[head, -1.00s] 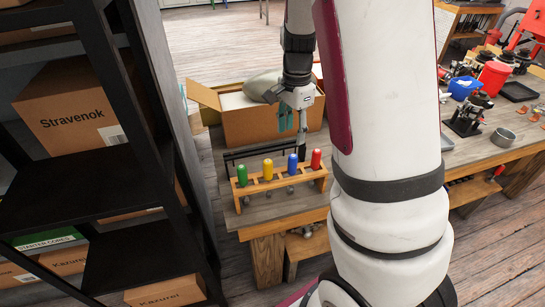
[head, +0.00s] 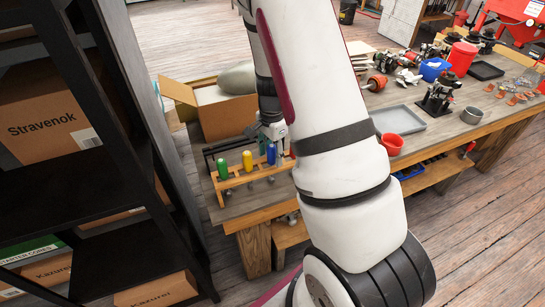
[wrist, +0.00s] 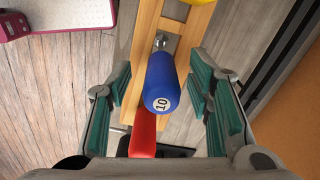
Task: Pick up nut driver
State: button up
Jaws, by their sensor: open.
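Nut drivers with coloured handles stand upright in a wooden rack (head: 240,187) on the bench's left end. In the head view I see a green handle (head: 222,168), a yellow handle (head: 247,161) and a blue handle (head: 271,154). In the wrist view, the blue handle (wrist: 160,85), marked 10, lies between the open, green-padded fingers of my gripper (wrist: 160,92), with gaps on both sides. A red handle (wrist: 143,132) shows just beyond it, partly covered; my arm hides it in the head view. A bit of yellow handle (wrist: 202,2) shows at the wrist view's top edge.
An open cardboard box (head: 225,118) stands behind the rack. A black shelf (head: 125,140) is close on the left.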

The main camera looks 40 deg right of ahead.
jog(key=shift+f, duration=0.85)
jog(key=shift+c, duration=0.3)
grip_shut()
jog(key=shift+r, duration=0.15)
notch_tip(320, 180, up, 18)
jog(key=shift+b, duration=0.3)
